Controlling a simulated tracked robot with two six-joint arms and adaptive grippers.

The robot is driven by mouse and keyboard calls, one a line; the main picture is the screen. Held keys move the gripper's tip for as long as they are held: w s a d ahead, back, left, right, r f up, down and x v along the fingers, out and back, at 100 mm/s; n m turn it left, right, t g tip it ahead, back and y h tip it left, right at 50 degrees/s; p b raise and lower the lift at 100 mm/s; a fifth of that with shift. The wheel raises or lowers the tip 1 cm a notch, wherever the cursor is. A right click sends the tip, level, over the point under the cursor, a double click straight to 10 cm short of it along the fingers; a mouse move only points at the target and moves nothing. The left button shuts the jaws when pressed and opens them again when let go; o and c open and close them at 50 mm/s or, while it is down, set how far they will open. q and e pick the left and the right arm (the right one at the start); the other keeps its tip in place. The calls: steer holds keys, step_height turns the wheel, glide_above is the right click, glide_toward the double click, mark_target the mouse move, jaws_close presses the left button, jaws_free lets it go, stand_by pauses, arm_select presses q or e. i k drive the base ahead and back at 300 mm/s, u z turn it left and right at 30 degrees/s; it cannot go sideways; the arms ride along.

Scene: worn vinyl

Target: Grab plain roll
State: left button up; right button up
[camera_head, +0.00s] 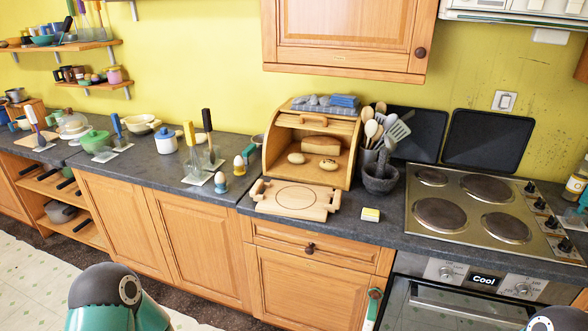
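A wooden bread box (271,158) stands open on the counter, its front facing me. Inside it lie two small rolls and a longer loaf (321,145). The left roll (296,158) looks plain and light tan. The right roll (329,164) has dark marks on top. The rolls lie apart, in front of the loaf. Neither of my grippers is in view; only parts of my arms show at the bottom edge.
A wooden board with handles (294,198) lies before the bread box. Egg cups (221,182) stand left. A stove (471,207) is further right. A yellow-white block (370,214) lies near the counter edge.

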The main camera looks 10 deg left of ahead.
mark_target(298, 158)
steer(key=u, duration=0.95)
steer(key=k, duration=0.1)
steer(key=u, duration=0.75)
steer(key=i, duration=0.7)
steer(key=z, duration=0.7)
